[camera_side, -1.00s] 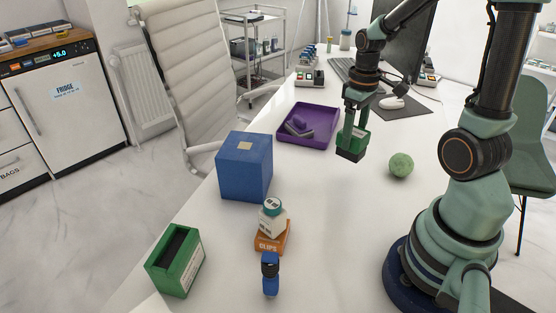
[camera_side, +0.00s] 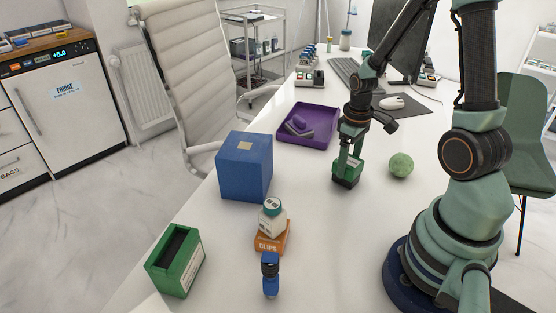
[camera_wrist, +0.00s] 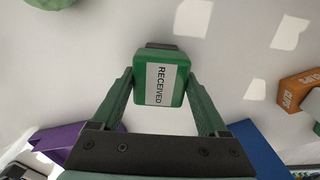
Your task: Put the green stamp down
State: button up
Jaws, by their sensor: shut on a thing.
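The green stamp (camera_side: 347,171) has a dark base and a white label reading RECEIVED, which shows in the wrist view (camera_wrist: 161,84). My gripper (camera_side: 347,158) is shut on it, with a finger on each side of the stamp in the wrist view (camera_wrist: 160,95). The stamp is upright, base down, at or just above the white table (camera_side: 330,235). I cannot tell whether its base touches the table. It is between the blue box and the green ball in the side view.
A blue box (camera_side: 244,167) is to the left and a green ball (camera_side: 401,165) to the right. A purple tray (camera_side: 294,140) with purple items is behind.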

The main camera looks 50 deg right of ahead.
aim_at(349, 160)
jog(key=shift+f, duration=0.1)
jog(key=o, duration=1.3)
jog(key=shift+o, duration=0.2)
notch_tip(349, 160, up, 11)
jog(key=a+r+t, duration=0.5)
jog(key=a+r, duration=0.5)
jog(key=a, duration=0.4)
jog(key=shift+w+a+t, duration=0.2)
jog(key=shift+a+t, duration=0.1)
jog(key=shift+a, duration=0.05)
jog(key=shift+r, duration=0.1)
